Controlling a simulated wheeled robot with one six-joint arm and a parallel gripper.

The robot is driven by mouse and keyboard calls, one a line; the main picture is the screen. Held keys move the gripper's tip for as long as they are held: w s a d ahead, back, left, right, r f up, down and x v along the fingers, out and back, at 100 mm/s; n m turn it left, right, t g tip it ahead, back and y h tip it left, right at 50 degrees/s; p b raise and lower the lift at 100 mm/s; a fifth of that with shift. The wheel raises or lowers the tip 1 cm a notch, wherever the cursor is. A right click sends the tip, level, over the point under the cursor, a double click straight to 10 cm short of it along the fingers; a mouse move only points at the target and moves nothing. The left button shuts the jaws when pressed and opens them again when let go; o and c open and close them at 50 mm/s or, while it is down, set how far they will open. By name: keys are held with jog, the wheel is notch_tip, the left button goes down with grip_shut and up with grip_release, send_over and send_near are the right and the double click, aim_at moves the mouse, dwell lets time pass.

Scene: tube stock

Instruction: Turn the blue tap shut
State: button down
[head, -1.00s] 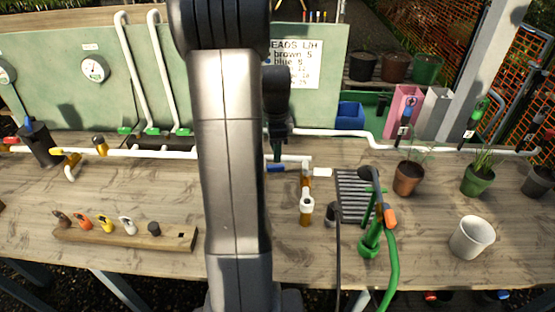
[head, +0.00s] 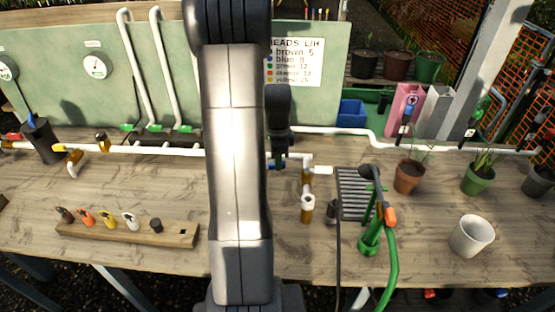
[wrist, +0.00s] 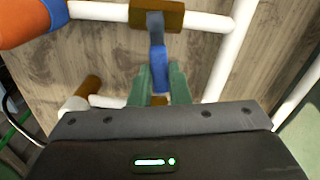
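The blue tap handle (wrist: 158,68) shows in the wrist view, fixed to a brown valve body (wrist: 158,15) on a white pipe (wrist: 205,20). It points away from the pipe, across its line. The green fingers of my gripper (wrist: 160,85) lie close on both sides of the handle's free end and look shut on it, with no clear gap. In the head view my gripper (head: 278,157) is down at the pipe on the table, and my arm and gripper hide most of the tap.
A white elbow with a brown end (head: 307,203) stands to the right, then a dark grate (head: 352,190) and a green hose fitting (head: 371,238). A white cup (head: 471,236) stands at right.

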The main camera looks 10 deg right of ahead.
jog(key=shift+s+a+m+b, duration=0.1)
jog(key=shift+s+m+b, duration=0.2)
jog(key=shift+m, duration=0.3)
jog(key=shift+s+m+b, duration=0.15)
jog(key=shift+m+b, duration=0.15)
jog(key=shift+m, duration=0.3)
jog(key=c, duration=1.4)
grip_release()
jog(key=shift+o, duration=0.2)
notch_tip(320, 180, up, 14)
jog(key=b, duration=0.1)
jog(key=shift+f, duration=0.2)
